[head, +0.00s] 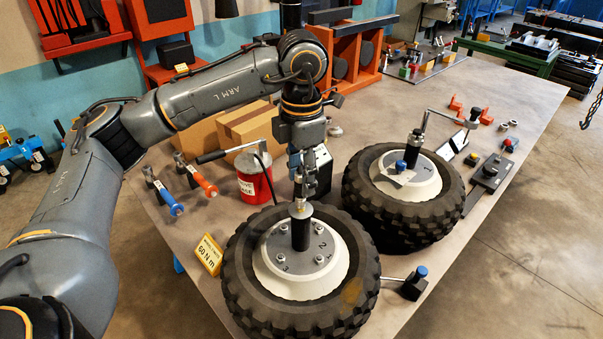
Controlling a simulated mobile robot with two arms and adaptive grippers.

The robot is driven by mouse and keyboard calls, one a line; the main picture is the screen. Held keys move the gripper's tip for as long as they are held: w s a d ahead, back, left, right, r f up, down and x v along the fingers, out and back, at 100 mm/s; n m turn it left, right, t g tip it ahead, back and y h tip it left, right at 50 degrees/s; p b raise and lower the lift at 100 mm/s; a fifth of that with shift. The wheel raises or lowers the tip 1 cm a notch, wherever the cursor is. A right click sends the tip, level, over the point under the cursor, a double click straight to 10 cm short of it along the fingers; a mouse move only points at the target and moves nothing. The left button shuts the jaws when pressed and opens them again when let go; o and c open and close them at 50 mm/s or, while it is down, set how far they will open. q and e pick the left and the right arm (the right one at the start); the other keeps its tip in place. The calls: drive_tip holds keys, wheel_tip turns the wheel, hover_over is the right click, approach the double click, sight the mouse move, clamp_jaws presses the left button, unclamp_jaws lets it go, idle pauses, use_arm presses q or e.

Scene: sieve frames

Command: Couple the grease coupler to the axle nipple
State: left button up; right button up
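My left gripper (300,190) points down over the near wheel (237,265). Its fingers look closed around the silver grease coupler (299,209), largely covering its upper part. The coupler is upright, directly above the dark axle post (301,237) at the hub's centre. The axle nipple is hidden or too small to make out, so I cannot tell whether the coupler touches it or is seated. The red grease pump can (254,188) stands behind the wheel, with a lever and a dark hose running towards the gripper. My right gripper is not in view.
A second wheel (438,218) lies to the right with tools on its hub. A yellow torque sign (208,254) stands left of the near wheel. Hammers (204,181), cardboard boxes (245,124) and a black-headed tool (414,283) are nearby. The table's back right is clearer.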

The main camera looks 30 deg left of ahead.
use_arm(q)
drive_tip(key=shift+r, duration=0.1)
wheel_tip(320, 180, up, 12)
idle(0.7)
